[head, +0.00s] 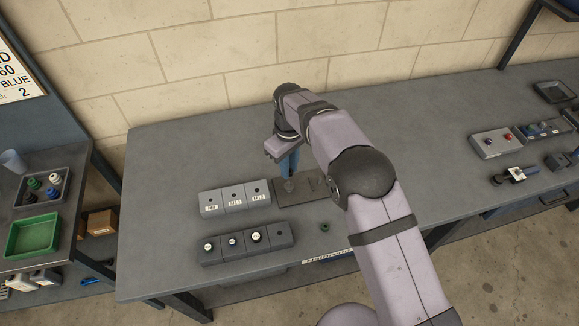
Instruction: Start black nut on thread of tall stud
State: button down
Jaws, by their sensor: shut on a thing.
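My gripper (289,172) points down over the left part of a dark metal plate (299,200) on the workbench. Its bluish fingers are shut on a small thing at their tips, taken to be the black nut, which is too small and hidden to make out. A short grey upright piece shows right under the fingertips, standing on the plate; it may be the tall stud. I cannot tell whether the nut touches the thread.
Grey blocks labelled M8, M10 and M12 (235,197) stand left of the plate. A row of dark blocks (282,234) with nuts lies in front. A green tray (33,235) is far left.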

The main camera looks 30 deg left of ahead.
aim_at(289, 182)
jog(key=shift+f+b, duration=0.85)
jog(key=shift+f, duration=0.55)
jog(key=shift+f, duration=0.25)
jog(key=shift+f, duration=0.35)
jog(key=shift+f+b, duration=0.85)
jog(key=shift+f, duration=0.1)
jog(key=c, duration=1.6)
grip_release()
jog(key=shift+r, duration=0.1)
